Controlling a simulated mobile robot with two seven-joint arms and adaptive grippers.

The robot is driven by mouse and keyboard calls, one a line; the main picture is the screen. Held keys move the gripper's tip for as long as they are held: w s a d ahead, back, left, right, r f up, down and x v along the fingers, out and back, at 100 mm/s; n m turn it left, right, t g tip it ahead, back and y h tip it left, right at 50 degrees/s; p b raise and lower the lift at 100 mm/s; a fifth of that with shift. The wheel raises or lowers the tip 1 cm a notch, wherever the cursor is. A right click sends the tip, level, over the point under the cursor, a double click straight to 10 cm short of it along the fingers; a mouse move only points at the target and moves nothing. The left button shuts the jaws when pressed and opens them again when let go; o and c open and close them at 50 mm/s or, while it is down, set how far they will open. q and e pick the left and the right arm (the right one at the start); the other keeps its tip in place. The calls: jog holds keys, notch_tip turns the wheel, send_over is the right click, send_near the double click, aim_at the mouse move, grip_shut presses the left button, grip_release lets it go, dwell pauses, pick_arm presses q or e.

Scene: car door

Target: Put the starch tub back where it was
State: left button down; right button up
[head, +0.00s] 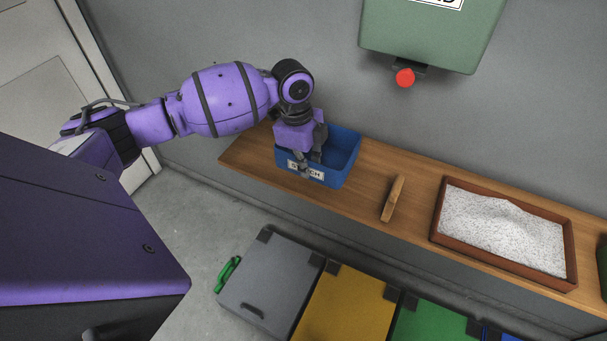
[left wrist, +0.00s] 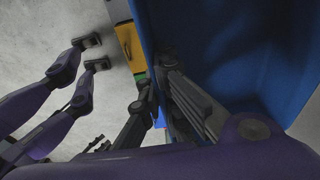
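The blue starch tub (head: 345,155), with a white label partly covered by my finger, is at the left part of the wooden shelf (head: 240,160). I cannot tell whether its base touches the board. My left gripper (head: 311,162) points down at its front wall, one finger inside and one outside over the label. In the left wrist view, the fingers of my left gripper (left wrist: 158,82) close on the wall of the tub (left wrist: 215,35). The tub looks empty where I can see inside. My right gripper is not in view.
A wooden-handled tool (head: 393,198) lies on the shelf right of the tub, then a brown tray (head: 438,215) of speckled white grains. A green wall box (head: 430,35) with a red knob (head: 405,77) hangs above. Grey (head: 270,280), yellow (head: 345,305) and green (head: 430,322) bins stand below.

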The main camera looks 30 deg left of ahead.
pick_arm(q)
jog(key=shift+w+a+f, duration=0.45)
jog(key=shift+a+f, duration=0.1)
jog(key=shift+f, duration=0.25)
jog(key=shift+w+a+f, duration=0.1)
jog(key=shift+f, duration=0.8)
jog(key=shift+w+a+f, duration=0.1)
jog(key=shift+f, duration=0.75)
jog(key=shift+f, duration=0.1)
jog(key=shift+f, duration=0.1)
jog(key=c, duration=2)
grip_release()
jog(key=r, duration=0.4)
jog(key=a+r, duration=0.1)
jog(key=r, duration=0.7)
jog(key=shift+s+a+r, duration=0.1)
jog(key=shift+s+a, duration=0.1)
